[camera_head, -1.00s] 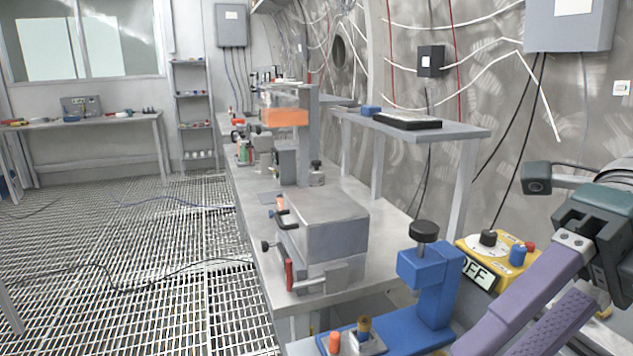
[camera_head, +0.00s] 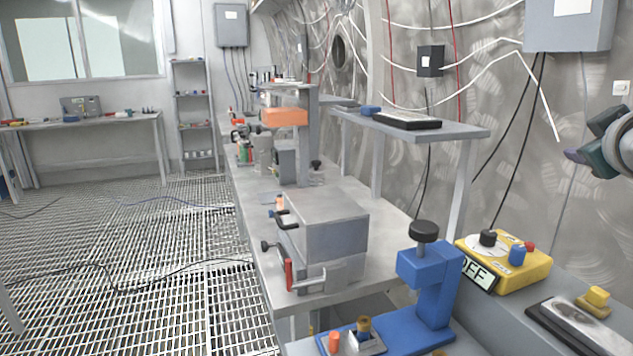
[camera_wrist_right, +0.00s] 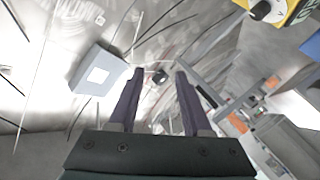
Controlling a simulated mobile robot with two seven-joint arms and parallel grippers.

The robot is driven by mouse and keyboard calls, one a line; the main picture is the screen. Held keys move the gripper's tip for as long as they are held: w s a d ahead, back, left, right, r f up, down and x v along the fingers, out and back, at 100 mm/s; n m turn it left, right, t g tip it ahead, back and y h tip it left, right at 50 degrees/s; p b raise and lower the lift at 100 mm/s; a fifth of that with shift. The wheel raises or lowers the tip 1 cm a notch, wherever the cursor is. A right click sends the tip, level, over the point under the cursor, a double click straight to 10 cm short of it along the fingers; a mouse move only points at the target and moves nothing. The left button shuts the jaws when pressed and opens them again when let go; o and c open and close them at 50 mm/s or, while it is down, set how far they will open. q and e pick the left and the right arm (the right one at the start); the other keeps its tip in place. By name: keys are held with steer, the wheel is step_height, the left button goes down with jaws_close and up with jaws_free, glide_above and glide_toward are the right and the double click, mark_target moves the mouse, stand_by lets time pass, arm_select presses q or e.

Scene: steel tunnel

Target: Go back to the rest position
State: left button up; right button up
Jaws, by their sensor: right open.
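My right gripper (camera_head: 580,156) is at the right edge of the head view, in front of the metal wall and raised above the bench. Its purple fingers point left and part of its body is cut off by the edge. In the right wrist view the two purple fingers (camera_wrist_right: 160,74) stand apart with nothing between them, so it is open and empty. My left gripper is not in view.
A yellow box (camera_head: 530,277) with a knob and an OFF display sits below the right gripper. Left of it stands a blue clamp-like device (camera_head: 437,288). A grey metal box (camera_head: 335,230) is on the long bench. The grated floor (camera_head: 120,250) at left is mostly clear.

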steer(key=s+a+f+m+g+y, duration=0.3)
steer(key=s+f+g, duration=0.9)
steer(key=f, duration=0.4)
steer(key=s+a+f+n+t+y, duration=0.1)
steer(key=s+a+f+y, duration=0.1)
steer(key=s+a, duration=0.8)
steer(key=s+a+f+n+t+y, duration=0.1)
steer(key=s+a+y, duration=0.2)
steer(key=s+a, duration=0.8)
steer(key=w+r+p+v, duration=0.1)
steer(key=w+p+v, duration=0.1)
steer(key=p+v, duration=1)
steer(key=w+d+p+v, duration=0.1)
steer(key=w+p+v, duration=0.2)
steer(key=p+v, duration=1)
steer(key=w+d+r+p+v, duration=0.1)
steer(key=w+p+v, duration=0.2)
steer(key=p+v, duration=0.9)
steer(key=shift+d+r+p, duration=0.2)
steer(key=shift+r+p, duration=0.3)
